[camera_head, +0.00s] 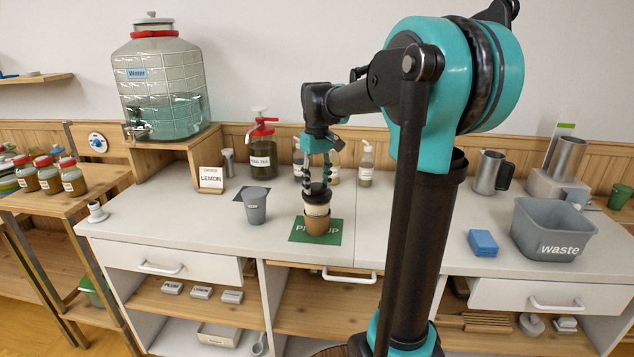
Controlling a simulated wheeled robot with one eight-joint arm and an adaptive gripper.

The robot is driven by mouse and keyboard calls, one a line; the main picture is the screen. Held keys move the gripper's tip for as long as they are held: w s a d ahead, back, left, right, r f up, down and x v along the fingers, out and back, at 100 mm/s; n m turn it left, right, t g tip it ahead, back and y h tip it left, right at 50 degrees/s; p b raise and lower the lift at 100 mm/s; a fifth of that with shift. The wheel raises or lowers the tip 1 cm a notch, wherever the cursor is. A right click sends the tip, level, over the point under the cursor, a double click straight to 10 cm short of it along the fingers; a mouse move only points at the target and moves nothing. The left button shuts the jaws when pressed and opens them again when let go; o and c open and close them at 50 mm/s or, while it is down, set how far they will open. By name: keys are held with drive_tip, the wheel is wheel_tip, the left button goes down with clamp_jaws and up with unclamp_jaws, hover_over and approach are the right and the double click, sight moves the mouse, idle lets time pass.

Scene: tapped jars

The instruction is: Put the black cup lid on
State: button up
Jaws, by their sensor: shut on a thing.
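A paper cup (317,214) with a brown sleeve stands upright on the green pickup mat (298,233) on the counter. The black lid (316,193) is at the top of the cup. My gripper (317,183) points down from above and is shut on the lid, directly over the cup. The lid looks touching or very close to the rim; I cannot tell whether it is seated.
A grey cup (255,207) stands on a dark mat to the left of the green mat. Bottles and a red-topped tea jar (261,148) stand behind. A blue sponge (483,243) and the grey waste bin (553,230) are at the right. The counter's front middle is clear.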

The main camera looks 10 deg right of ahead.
drive_tip(key=shift+f, duration=0.9)
idle(0.3)
drive_tip(key=o, duration=1.2)
wheel_tip(320, 180, up, 12)
drive_tip(key=shift+r, duration=0.1)
